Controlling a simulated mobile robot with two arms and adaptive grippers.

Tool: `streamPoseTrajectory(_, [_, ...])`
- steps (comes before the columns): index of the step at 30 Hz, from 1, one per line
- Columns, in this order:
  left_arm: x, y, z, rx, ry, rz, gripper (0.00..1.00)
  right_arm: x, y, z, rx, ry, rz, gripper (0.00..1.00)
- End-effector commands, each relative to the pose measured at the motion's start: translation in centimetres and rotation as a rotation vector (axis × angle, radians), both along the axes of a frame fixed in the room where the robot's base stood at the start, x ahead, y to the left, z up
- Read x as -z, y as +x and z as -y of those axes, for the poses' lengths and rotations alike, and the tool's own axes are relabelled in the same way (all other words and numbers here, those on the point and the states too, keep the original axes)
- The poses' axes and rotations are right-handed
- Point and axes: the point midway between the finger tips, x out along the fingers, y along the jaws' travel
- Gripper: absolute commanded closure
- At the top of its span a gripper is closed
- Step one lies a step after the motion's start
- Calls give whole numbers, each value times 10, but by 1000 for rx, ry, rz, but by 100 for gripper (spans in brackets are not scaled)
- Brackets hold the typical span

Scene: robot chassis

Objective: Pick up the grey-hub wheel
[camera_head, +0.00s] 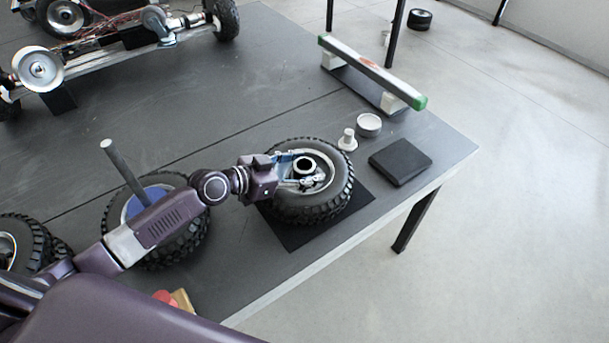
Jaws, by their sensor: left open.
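The grey-hub wheel (333,196) lies flat on a black mat (294,236) near the right end of the table. Its knobbly black tyre surrounds a light grey rim with a dark centre hole. My left gripper (312,183) is over the hub, its fingers apart, inside the rim area. I cannot tell whether the fingers touch the hub. My left arm hides part of the wheel's left side. My right gripper does not show.
A blue-hub wheel with an upright grey rod (122,170) lies left, behind my arm. A black box (400,161), white round parts (368,125) and a green-ended bar (372,70) sit to the right. A chassis (120,50) stands at the back left. The table's middle is clear.

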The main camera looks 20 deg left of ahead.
Motion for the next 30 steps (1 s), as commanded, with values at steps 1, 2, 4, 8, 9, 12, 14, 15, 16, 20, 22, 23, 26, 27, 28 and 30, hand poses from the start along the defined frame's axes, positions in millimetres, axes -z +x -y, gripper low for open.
streamPoseTrajectory(1, [0, 0, 0, 0, 0, 0, 42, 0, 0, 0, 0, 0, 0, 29])
streamPoseTrajectory(2, [0, 0, 0, 0, 1, -1, 42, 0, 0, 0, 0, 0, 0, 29])
streamPoseTrajectory(4, [1, 0, 0, 0, 0, 0, 42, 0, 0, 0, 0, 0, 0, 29])
streamPoseTrajectory(8, [0, 0, 0, 0, 0, 0, 52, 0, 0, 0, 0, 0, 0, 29])
streamPoseTrajectory(9, [0, 0, 0, 0, 0, 0, 56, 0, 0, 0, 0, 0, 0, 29])
streamPoseTrajectory(12, [0, 0, 0, 0, 0, 0, 67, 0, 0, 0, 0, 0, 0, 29])
streamPoseTrajectory(14, [0, 0, 0, 0, 0, 0, 74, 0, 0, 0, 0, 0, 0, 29])
streamPoseTrajectory(15, [0, 0, 0, 0, 0, 0, 78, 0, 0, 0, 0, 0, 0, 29])
streamPoseTrajectory(16, [0, 0, 0, 0, 0, 0, 82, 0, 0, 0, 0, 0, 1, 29])
streamPoseTrajectory(20, [0, 0, 0, 0, 0, 0, 96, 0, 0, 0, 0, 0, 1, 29])
streamPoseTrajectory(22, [0, 0, 0, 0, 0, 0, 100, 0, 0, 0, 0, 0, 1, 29])
streamPoseTrajectory(23, [0, 0, 0, 0, 0, 0, 100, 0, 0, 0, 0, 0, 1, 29])
streamPoseTrajectory(26, [0, 0, 0, 0, 0, 0, 100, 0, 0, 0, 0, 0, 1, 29])
streamPoseTrajectory(27, [0, 0, 0, 0, 0, 0, 100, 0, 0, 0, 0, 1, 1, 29])
streamPoseTrajectory(28, [-8, 3, 0, -3, -6, 15, 100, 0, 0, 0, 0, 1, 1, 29])
streamPoseTrajectory(30, [-8, 3, 0, -3, -6, 15, 100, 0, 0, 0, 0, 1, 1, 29])
